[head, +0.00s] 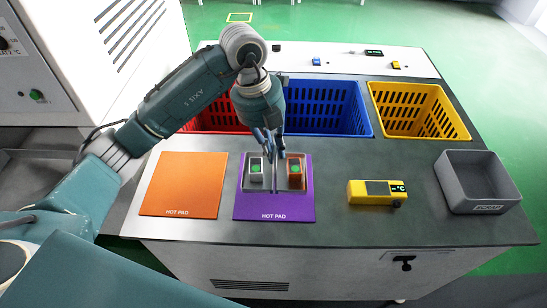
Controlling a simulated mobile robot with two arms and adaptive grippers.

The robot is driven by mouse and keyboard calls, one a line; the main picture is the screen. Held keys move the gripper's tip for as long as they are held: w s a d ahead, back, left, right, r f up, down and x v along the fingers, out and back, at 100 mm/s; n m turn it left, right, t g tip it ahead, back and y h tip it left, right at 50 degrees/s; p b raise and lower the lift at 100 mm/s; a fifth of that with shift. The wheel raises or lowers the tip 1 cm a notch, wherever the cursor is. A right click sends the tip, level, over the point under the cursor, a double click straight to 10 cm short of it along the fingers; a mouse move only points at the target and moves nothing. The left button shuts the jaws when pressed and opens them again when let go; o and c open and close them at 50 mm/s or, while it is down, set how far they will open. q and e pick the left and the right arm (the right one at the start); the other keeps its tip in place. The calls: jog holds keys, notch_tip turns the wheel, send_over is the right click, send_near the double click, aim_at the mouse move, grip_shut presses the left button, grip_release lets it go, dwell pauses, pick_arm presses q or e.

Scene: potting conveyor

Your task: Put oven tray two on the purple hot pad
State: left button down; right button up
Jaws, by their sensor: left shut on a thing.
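The purple hot pad (290,203) lies on the dark worktop near its front edge. A small grey metal tray (284,188) is over the middle of the pad, holding a grey block and a brown-orange block, each with a green top. I cannot read a number on the tray, and cannot tell whether it touches the pad. My left gripper (271,156) points down from above and is shut on the tray, between the two blocks. Its fingers hide part of the tray's middle. My right gripper is not in view.
An orange hot pad (183,182) lies left of the purple one. A yellow thermometer (369,193) and a grey bin (483,195) stand on the right. Red, blue (322,104) and yellow (414,110) crates line the back. The worktop between pad and thermometer is clear.

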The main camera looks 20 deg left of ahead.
aim_at(278, 172)
pick_arm(q)
notch_tip(278, 172, down, 4)
jog(key=shift+r+p, duration=0.25)
jog(key=shift+p, duration=0.1)
jog(key=shift+f, duration=0.35)
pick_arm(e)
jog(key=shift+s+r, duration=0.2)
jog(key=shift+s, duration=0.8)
pick_arm(q)
jog(key=c, duration=1.8)
grip_release()
jog(key=shift+o, duration=0.2)
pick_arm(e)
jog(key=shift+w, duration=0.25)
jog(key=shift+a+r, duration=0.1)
